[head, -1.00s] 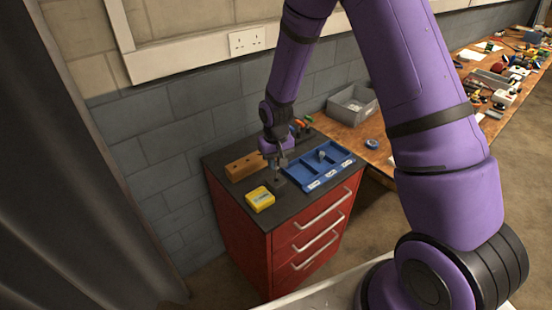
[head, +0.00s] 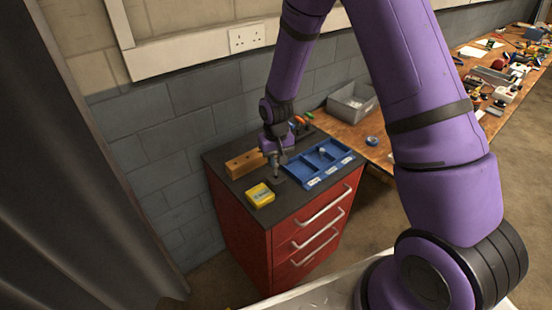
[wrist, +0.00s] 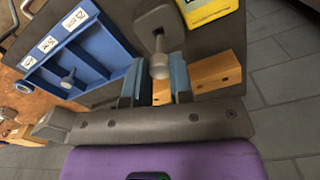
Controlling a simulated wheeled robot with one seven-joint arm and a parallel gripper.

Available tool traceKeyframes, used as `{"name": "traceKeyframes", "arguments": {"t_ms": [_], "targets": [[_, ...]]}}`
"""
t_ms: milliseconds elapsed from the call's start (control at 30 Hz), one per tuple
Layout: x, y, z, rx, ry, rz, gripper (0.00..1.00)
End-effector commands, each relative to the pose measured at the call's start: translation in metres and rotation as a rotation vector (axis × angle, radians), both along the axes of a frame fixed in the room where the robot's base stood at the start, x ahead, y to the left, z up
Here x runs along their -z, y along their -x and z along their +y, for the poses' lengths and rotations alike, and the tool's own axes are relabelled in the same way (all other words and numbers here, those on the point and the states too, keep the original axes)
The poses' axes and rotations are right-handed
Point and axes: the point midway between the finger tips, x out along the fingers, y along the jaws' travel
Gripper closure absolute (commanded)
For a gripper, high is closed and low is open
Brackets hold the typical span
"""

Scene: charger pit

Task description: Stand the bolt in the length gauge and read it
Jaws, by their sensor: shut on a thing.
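My gripper (wrist: 158,84) is shut on a grey bolt (wrist: 159,62). The bolt's round head is toward the wrist camera and its shank points away, at the dark grey gauge block (wrist: 172,27). The shank's end overlaps the opening in the block; I cannot tell how far in it is.
A blue compartment tray (head: 322,164) with white labels holds another bolt (wrist: 70,78). The red drawer cabinet (head: 312,235) carries all this. A grey bin (head: 352,103) stands on the cluttered wooden bench (head: 378,150).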

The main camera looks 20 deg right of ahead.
Motion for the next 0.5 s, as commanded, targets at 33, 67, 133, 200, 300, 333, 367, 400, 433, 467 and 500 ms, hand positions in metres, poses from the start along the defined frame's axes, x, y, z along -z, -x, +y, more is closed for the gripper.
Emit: {"name": "traceKeyframes", "arguments": {"t_ms": [33,67,133,200,300,333,367,400,433,467,500], "targets": [[0.0011,0.0000,0.0000,0.000,0.000,0.000,1.00],[0.0016,-0.0001,0.0001,0.000,0.000,0.000,1.00],[0.0029,-0.0001,0.0001,0.000,0.000,0.000,1.00],[0.0041,-0.0001,0.0001,0.000,0.000,0.000,1.00],[0.0060,-0.0001,0.0001,0.000,0.000,0.000,1.00],[0.0065,-0.0001,0.0001,0.000,0.000,0.000,1.00],[0.0071,-0.0001,0.0001,0.000,0.000,0.000,1.00],[0.0079,-0.0001,0.0001,0.000,0.000,0.000,1.00],[0.0084,-0.0001,0.0001,0.000,0.000,0.000,1.00],[0.0090,0.0000,0.0001,0.000,0.000,0.001,1.00],[0.0098,0.0000,0.0001,0.000,0.000,0.001,1.00]]}}
